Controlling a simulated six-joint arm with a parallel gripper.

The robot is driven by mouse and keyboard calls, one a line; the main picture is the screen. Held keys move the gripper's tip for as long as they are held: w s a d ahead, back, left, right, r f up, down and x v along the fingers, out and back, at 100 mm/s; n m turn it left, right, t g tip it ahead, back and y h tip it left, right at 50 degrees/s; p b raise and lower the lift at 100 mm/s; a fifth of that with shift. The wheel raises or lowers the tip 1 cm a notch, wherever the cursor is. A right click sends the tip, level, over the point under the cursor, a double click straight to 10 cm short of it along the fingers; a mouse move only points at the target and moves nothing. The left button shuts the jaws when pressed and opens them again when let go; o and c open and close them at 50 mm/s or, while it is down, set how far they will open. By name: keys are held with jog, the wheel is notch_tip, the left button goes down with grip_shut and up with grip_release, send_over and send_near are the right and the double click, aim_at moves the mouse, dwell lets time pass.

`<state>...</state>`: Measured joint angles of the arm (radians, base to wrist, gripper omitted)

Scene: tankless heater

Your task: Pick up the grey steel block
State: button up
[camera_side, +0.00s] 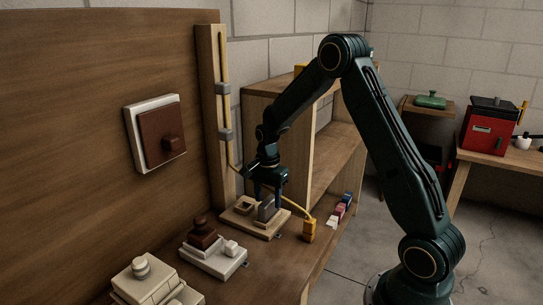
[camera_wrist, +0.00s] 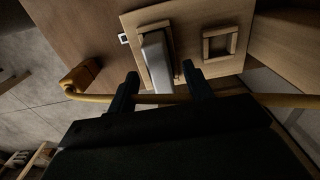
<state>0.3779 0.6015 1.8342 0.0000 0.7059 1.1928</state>
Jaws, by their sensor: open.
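The grey steel block (camera_side: 267,209) stands in a wooden holder board (camera_side: 246,224) on the bench in the side view. In the wrist view the block (camera_wrist: 157,64) is a pale grey upright piece in a square wooden frame on the board (camera_wrist: 190,22). My gripper (camera_side: 268,192) is just above the block in the side view. In the wrist view its two dark fingers (camera_wrist: 160,80) are spread on either side of the block's near end, with gaps visible. The gripper is open and holds nothing. Whether the fingertips reach down beside the block is hard to tell.
An empty square wooden frame (camera_wrist: 220,43) sits beside the block on the board. A yellow cable (camera_side: 295,211) runs close by to a yellow plug (camera_side: 309,229). A white base with a brown knob piece (camera_side: 203,235) stands nearer on the bench. Wooden shelves (camera_side: 335,150) rise behind.

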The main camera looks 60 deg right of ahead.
aim_at(268, 201)
jog(key=shift+f, duration=1.9)
jog(key=shift+c, duration=0.4)
grip_shut()
